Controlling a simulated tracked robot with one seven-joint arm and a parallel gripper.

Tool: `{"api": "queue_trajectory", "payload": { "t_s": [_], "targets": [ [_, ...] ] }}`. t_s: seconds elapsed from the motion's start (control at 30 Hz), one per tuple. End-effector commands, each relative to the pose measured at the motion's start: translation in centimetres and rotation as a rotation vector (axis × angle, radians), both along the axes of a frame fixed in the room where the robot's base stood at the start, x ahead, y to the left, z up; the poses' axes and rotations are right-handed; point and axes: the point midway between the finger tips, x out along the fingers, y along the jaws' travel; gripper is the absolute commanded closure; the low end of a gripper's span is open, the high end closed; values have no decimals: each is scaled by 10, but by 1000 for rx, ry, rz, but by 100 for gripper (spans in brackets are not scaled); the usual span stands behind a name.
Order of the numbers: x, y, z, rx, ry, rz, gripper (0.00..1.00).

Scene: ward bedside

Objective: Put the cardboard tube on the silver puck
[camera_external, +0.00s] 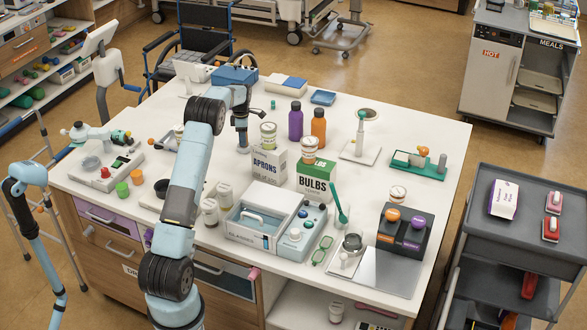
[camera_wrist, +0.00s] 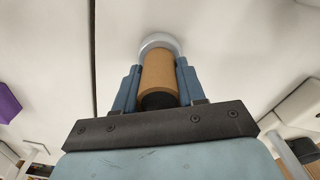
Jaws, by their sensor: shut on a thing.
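In the wrist view, my gripper (camera_wrist: 159,88) is shut on the brown cardboard tube (camera_wrist: 158,70), with a blue finger on each side. The tube's open end with a dark inside faces the camera. The silver puck (camera_wrist: 157,40) shows as a pale grey rim around the tube's far end. The tube lines up with the puck, but I cannot tell whether they touch. In the external view, my gripper (camera_external: 240,142) points down over the back left part of the white table. The tube and puck cannot be made out there.
A purple thing (camera_wrist: 8,103) shows at the left in the wrist view.

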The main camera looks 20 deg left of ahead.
Motion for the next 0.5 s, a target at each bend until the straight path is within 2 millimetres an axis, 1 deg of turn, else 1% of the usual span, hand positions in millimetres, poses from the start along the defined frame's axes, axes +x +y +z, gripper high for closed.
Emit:
{"api": "queue_trajectory", "payload": {
  "t_s": [0.13,0.17,0.4,0.5],
  "targets": [
    [0,0,-2,0,1,0,89],
    [0,0,-2,0,0,0,58],
    [0,0,-2,0,0,0,36],
    [0,0,-1,0,0,0,35]
  ]
}}
